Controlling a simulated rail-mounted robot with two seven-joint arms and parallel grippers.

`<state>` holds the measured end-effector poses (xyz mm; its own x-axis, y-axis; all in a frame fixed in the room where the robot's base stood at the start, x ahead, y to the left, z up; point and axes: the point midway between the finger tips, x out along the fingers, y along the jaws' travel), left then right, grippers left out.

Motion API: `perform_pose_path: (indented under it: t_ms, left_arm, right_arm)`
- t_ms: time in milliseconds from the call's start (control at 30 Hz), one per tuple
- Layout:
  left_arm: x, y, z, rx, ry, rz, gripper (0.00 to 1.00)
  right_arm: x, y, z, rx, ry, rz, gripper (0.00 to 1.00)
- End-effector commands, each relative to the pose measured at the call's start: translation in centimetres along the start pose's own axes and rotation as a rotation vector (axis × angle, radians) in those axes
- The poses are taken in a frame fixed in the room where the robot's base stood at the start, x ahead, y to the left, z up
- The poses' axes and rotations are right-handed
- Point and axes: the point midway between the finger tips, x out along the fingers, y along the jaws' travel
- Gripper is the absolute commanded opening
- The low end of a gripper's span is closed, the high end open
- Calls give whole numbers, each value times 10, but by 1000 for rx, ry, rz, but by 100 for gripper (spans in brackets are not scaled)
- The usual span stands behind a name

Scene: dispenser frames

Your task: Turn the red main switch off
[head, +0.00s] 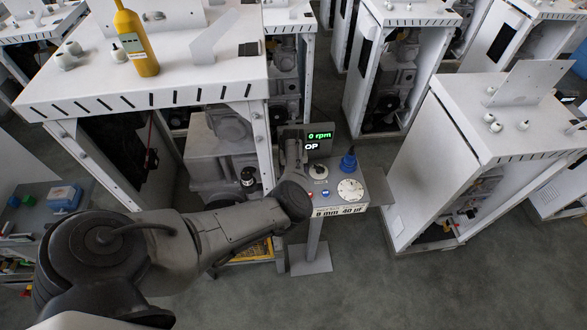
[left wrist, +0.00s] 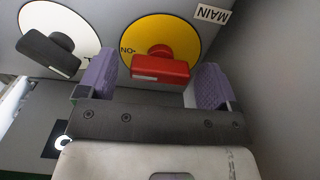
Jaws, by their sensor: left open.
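The red main switch (left wrist: 160,68) shows in the left wrist view on a round yellow plate (left wrist: 186,30) beside a "MAIN" label (left wrist: 213,13). Its red bar handle lies nearly level across the picture. My left gripper (left wrist: 156,84) is open, with one purple finger on each side of the handle. Gaps show between the fingers and the handle's ends, and I see no grip on it. In the head view my left arm reaches to the control stand, and the gripper and red switch are hidden there. My right gripper is not in view.
A black knob (left wrist: 51,54) on a white plate sits left of the red switch. In the head view, the stand's panel holds a dial (head: 350,189), a blue knob (head: 348,161) and a display (head: 319,136) reading "0 rpm". A white-framed machine (head: 190,92) stands close left.

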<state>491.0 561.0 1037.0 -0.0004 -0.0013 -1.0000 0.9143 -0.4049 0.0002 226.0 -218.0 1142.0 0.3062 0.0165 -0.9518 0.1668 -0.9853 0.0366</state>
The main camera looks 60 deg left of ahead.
Motion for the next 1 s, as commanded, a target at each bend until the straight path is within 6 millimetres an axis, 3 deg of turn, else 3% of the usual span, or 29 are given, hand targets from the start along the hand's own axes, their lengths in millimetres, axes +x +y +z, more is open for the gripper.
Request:
perform_pose_path:
  t_ms: [167, 667, 1000]
  left_arm:
    - [0, 0, 0, 0, 0, 0, 85]
    - [0, 0, 0, 0, 1, 0, 37]
    - [0, 0, -1, -61, 2, 0, 36]
  right_arm:
    - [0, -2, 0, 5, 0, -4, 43]
    - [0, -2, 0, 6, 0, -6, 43]
    - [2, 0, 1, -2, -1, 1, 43]
